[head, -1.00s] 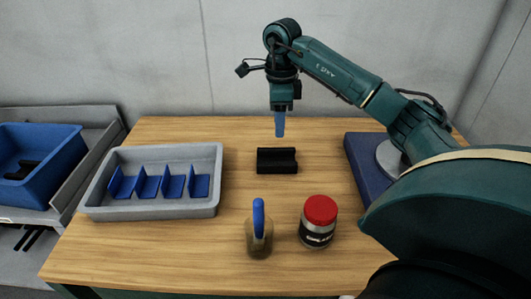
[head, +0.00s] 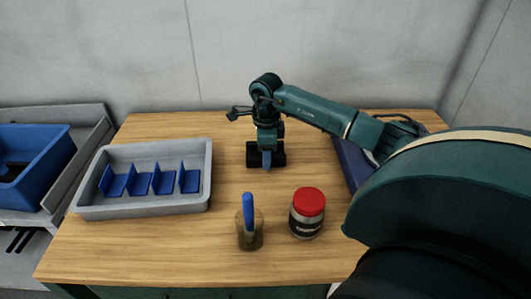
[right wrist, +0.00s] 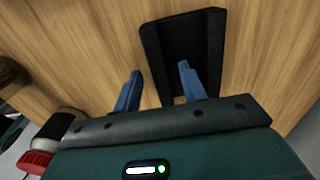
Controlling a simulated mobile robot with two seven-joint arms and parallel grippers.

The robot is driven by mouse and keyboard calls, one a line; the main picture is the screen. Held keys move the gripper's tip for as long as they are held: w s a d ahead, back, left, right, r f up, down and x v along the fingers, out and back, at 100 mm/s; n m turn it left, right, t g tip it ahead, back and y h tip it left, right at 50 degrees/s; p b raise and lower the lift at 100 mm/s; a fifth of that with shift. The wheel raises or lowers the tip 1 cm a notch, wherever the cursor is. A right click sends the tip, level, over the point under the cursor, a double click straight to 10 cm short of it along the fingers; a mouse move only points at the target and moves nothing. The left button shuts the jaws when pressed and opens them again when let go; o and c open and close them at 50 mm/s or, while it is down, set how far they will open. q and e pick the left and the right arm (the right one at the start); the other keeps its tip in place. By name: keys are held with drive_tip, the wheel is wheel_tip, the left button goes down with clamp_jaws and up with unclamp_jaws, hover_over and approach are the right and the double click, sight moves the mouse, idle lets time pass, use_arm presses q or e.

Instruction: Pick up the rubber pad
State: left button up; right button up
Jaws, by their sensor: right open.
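A black, flat piece with raised edges, which looks like the rubber pad (head: 280,160), lies on the wooden table near the middle back. My right gripper (head: 267,160) points down in front of it and hides its middle. In the right wrist view the pad (right wrist: 176,38) lies beyond the blue fingers of my gripper (right wrist: 160,68). The fingers are apart with nothing between them. The right finger overlaps the pad in that picture, and the left one shows over bare wood beside it. I cannot tell whether a finger touches the pad. My left gripper is not in view.
A grey tray (head: 140,206) with several blue dividers stands left. A jar with a red lid (head: 308,202) and a glass container with a blue handle (head: 249,225) stand in front. A dark blue box (head: 350,165) is at right. A blue bin (head: 45,165) stands far left.

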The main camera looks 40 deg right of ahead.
clamp_jaws()
idle(0.4)
drive_tip(key=shift+r, duration=0.1)
